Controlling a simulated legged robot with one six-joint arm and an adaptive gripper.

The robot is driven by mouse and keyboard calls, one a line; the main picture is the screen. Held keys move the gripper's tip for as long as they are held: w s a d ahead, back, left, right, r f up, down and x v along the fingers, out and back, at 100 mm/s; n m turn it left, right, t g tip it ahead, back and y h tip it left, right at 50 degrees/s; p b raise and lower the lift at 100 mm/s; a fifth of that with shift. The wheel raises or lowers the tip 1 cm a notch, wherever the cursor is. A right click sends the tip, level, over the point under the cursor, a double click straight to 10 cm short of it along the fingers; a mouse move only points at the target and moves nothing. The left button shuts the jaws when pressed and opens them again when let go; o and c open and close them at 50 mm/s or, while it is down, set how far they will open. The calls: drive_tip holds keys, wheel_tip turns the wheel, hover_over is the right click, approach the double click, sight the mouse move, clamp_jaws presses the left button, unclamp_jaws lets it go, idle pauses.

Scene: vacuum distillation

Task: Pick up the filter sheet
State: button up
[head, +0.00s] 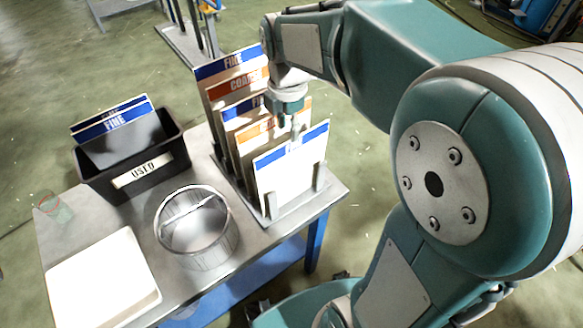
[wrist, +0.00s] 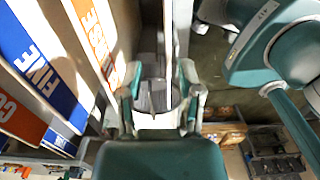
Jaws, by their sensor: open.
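Several filter sheets stand upright in a rack (head: 330,190) at the table's right side. The front sheet (head: 285,178) is white with a blue top strip. Behind it are an orange-topped sheet (head: 262,130) and others marked FINE and COARSE. The orange COARSE sheet (wrist: 97,38) is close on the left.
A black bin marked USED (head: 130,165), holding blue-topped FINE sheets (head: 112,120), stands at the table's back left. A round metal vessel (head: 197,235) and a white tray (head: 103,283) are in front. A small glass beaker (head: 55,208) is at the left edge.

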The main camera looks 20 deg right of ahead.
wheel_tip(320, 180, down, 7)
drive_tip(key=d, duration=0.1)
drive_tip(key=shift+s+r, duration=0.15)
drive_tip(key=shift+s, duration=0.15)
clamp_jaws()
